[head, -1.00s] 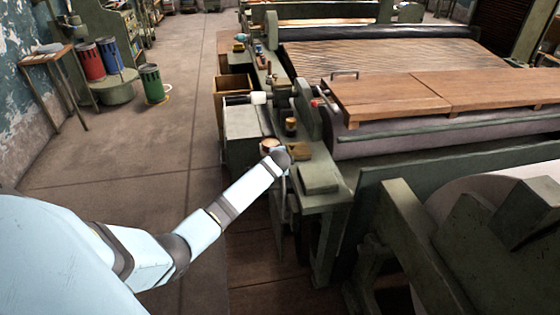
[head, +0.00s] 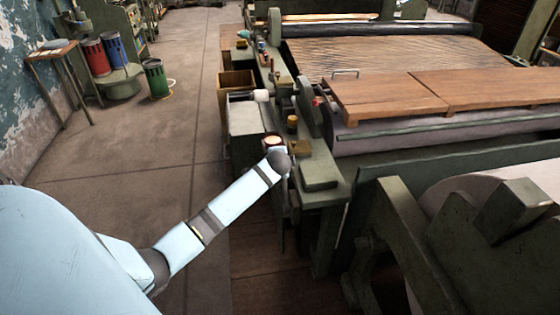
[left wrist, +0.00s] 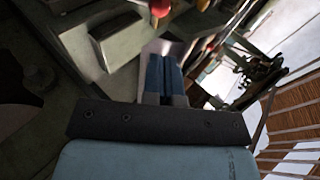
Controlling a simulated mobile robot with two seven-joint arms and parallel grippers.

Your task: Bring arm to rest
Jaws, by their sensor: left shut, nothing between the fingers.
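My left arm (head: 215,215) comes in from the left and reaches toward the near left end of the green machine frame (head: 325,195). Its wrist shows against the machine's edge in the head view; the fingers cannot be made out there. In the left wrist view my left gripper (left wrist: 164,58) shows blue fingers close together, shut and empty, with grey-green machine parts (left wrist: 110,45) around and beyond them. I cannot tell whether it touches anything. My right gripper is in neither view.
Wooden boards (head: 385,93) lie on the machine at the right. A wooden bin (head: 236,82) stands along its left side. Red (head: 95,57), blue (head: 116,50) and green (head: 156,77) cans stand at the back left. The floor (head: 130,150) between is clear.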

